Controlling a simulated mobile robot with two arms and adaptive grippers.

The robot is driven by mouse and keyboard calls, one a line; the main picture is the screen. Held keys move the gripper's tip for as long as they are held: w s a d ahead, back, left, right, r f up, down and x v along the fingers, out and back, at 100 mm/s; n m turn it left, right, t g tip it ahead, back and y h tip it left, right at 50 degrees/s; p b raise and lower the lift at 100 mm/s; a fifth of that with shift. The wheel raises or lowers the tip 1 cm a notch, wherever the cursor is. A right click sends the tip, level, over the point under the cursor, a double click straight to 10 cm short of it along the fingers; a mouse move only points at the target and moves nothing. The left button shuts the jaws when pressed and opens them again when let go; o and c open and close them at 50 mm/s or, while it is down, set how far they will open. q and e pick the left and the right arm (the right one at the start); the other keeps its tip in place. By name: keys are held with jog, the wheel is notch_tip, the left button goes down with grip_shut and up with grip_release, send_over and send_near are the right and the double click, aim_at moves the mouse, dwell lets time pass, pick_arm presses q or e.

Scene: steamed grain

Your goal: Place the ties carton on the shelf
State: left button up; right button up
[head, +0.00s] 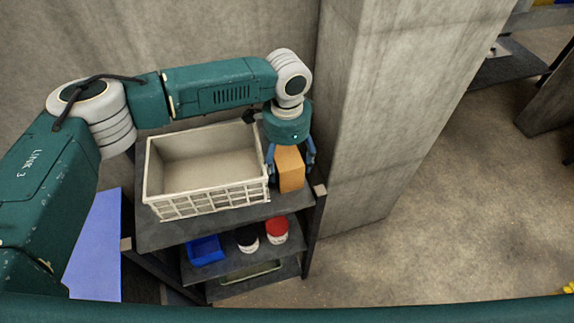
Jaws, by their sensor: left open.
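A small orange-brown carton (290,170), likely the ties carton, stands upright on the top board of the dark shelf (215,229), near its right end. My left gripper (291,170) is above the carton and points down. Its blue fingers are open, one on each side of the carton. I cannot tell whether either finger touches it. Part of the carton's top is hidden under the gripper. My right gripper is not in the head view.
An empty white crate (206,208) stands on the same board, just left of the carton. Below are a blue bin (206,250) and jars with red (277,225) and black (247,238) lids. A concrete pillar (375,110) rises close on the right. Open floor lies beyond it.

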pick_arm(q)
jog(key=c, duration=1.1)
jog(key=shift+c, duration=0.7)
jog(key=shift+r, duration=0.2)
